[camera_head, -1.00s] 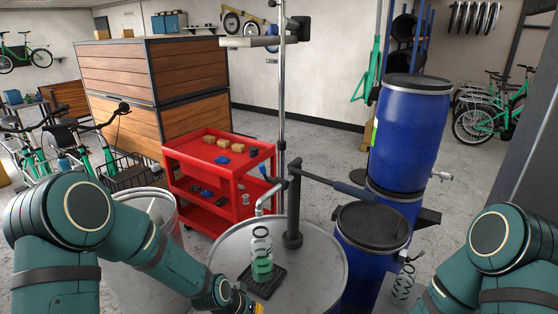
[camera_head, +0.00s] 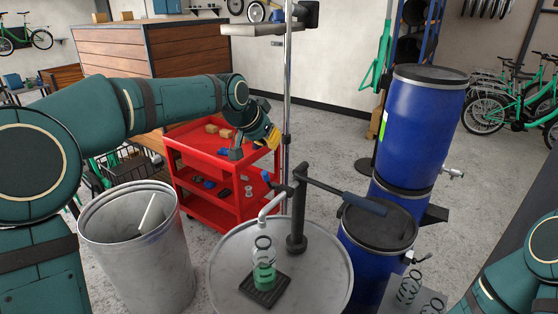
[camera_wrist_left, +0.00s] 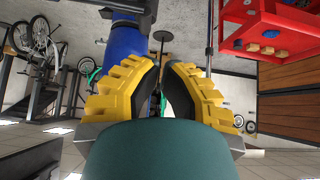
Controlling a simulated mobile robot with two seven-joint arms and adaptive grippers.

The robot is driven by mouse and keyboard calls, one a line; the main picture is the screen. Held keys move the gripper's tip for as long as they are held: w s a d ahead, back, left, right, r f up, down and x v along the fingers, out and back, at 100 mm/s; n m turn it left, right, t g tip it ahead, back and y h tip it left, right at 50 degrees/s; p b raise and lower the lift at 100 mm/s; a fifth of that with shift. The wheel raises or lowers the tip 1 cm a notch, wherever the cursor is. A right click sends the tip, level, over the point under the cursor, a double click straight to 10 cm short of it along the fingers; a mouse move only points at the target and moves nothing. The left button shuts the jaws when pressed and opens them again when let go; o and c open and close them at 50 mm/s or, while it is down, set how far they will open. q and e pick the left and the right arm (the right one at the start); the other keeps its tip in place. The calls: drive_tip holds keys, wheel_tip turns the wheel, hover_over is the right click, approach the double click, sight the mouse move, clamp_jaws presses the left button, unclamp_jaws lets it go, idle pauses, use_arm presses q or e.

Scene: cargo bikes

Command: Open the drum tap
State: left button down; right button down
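My left gripper (camera_head: 268,136) is raised above the red trolley, well left of both drums. Its yellow fingers (camera_wrist_left: 161,78) are apart with nothing between them in the left wrist view. My right arm shows at the lower right, its gripper outside the frame.
A grey drum (camera_head: 235,265) carries a hand pump (camera_head: 297,215) and a jar of green liquid (camera_head: 264,270) on a black tray. An open bin (camera_head: 140,255) stands left, the red trolley (camera_head: 228,205) behind. A metal pole (camera_head: 287,90) stands between gripper and drums.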

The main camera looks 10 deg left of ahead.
use_arm(q)
drive_tip(key=shift+s+a+r, duration=0.1)
drive_tip(key=x, duration=0.9)
drive_tip(key=shift+f, duration=0.4)
drive_tip(key=shift+s+a+f, duration=0.15)
drive_tip(key=shift+s+f, duration=0.05)
drive_tip(key=shift+s, duration=0.35)
drive_tip(key=shift+s+a+f, duration=0.2)
drive_tip(key=shift+s, duration=0.3)
drive_tip(key=shift+s+a+f, duration=0.15)
drive_tip(key=shift+s+f, duration=0.05)
drive_tip(key=shift+s, duration=0.35)
use_arm(e)
drive_tip(key=shift+s+d, duration=0.15)
drive_tip(key=shift+d, duration=0.1)
drive_tip(key=shift+f, duration=0.1)
